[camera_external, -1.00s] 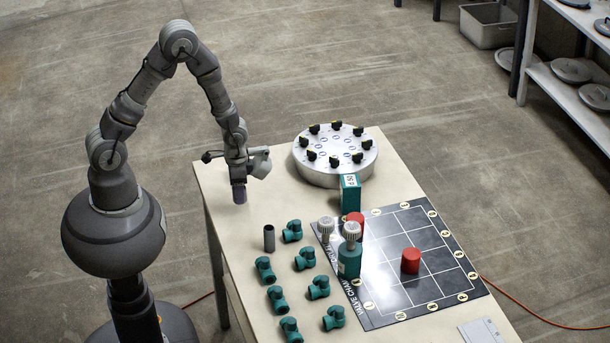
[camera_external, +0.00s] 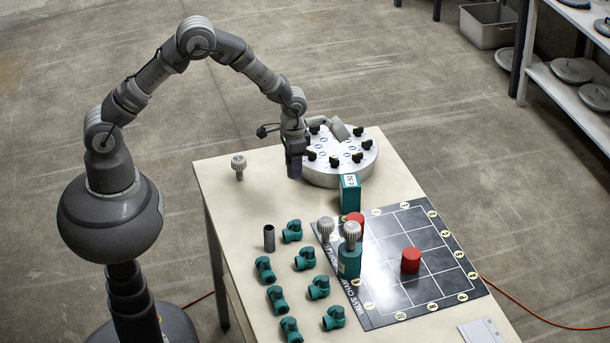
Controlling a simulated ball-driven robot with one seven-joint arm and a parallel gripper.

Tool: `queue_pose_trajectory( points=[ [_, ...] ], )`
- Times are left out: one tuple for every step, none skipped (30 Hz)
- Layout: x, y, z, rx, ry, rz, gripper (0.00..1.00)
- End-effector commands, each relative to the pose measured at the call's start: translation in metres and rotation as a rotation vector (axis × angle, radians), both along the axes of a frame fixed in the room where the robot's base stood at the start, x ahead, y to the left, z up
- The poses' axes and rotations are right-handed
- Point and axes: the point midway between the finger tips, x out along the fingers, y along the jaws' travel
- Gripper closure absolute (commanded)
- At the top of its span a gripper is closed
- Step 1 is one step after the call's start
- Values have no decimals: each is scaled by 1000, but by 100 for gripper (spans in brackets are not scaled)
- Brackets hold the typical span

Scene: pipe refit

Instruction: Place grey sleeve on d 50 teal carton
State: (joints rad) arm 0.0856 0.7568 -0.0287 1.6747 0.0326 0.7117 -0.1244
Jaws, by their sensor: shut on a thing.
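The teal carton (camera_external: 350,195) stands upright near the table's middle, just below the round metal disc; its white top label seems to read D 50. My gripper (camera_external: 293,168) is up and left of the carton, in front of the disc's left side. It points down and is shut on a dark grey piece, which looks like a grey sleeve; the jaws hide part of it. Nothing touches the carton's top.
The metal disc (camera_external: 322,176) with black knobs stands behind the carton. A red cylinder (camera_external: 355,219), a teal block with a grey knob (camera_external: 349,262) and another red cylinder (camera_external: 410,261) stand on the black board (camera_external: 396,288). A grey knob piece (camera_external: 238,165) stands at the back left.

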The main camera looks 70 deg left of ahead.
Motion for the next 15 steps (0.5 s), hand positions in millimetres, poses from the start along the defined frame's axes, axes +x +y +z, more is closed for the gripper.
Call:
queue_pose_trajectory(
  points=[
    [8, -3, 4, -1, -1, 4, 81],
    [13, -5, 5, -2, -1, 6, 81],
    [21, -6, 4, -2, -1, 7, 81],
    [28, -7, 3, -3, -2, 8, 81],
    [36, -8, 2, -3, -1, 8, 81],
    [47, -9, 0, -3, -2, 8, 81],
    [57, -10, -2, -3, -2, 8, 81],
    [66, -11, -4, -3, -1, 8, 81],
    [78, -13, -5, -3, 0, 8, 81],
    [86, -13, -6, -3, 0, 8, 81],
    [94, -14, -6, -3, 0, 8, 81],
    [104, -15, -7, -3, 0, 8, 81],
    [111, -16, -8, -2, 1, 7, 81],
    [118, -17, -9, -3, 0, 7, 81],
    [127, -18, -9, -2, 1, 7, 81]
  ],
)
